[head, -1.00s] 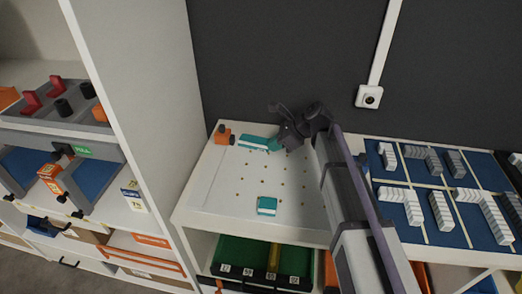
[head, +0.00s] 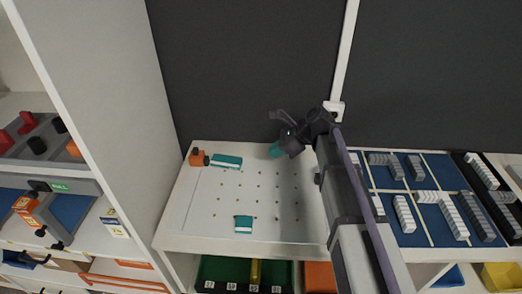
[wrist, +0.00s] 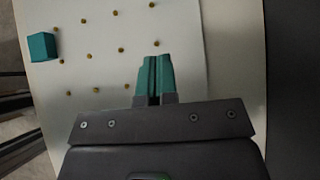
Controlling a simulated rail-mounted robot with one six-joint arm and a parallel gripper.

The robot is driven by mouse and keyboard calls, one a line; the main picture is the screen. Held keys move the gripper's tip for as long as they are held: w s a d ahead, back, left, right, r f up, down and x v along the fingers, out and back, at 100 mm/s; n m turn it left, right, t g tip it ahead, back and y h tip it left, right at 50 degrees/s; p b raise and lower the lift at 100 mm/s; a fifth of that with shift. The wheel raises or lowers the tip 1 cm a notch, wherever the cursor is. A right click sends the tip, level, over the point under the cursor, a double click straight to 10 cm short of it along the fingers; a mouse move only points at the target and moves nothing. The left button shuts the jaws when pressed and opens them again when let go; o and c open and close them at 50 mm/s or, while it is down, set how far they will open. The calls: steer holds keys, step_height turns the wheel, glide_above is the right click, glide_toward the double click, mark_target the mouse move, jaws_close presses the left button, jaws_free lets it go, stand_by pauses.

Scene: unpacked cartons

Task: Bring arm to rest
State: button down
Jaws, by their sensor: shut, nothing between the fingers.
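My gripper (head: 275,150) is above the back of the white pegged board, with its teal fingers pointing to the left. In the wrist view the two teal fingers (wrist: 154,72) are together, with nothing between them. A teal block (head: 227,161) lies at the back left of the board, apart from my gripper. A second teal block (head: 243,224) lies near the front. One teal block (wrist: 42,46) shows at the left of the wrist view; I cannot tell which of the two it is. My arm reaches in from the lower right.
The white board (head: 200,220) has several small pegs and an orange clamp (head: 198,157) at its back left corner. A tall white panel (head: 125,110) stands left. Blue trays with grey blocks (head: 404,213) lie right of my arm. A dark wall (head: 240,70) is behind.

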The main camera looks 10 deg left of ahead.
steer(key=shift+v, duration=0.95)
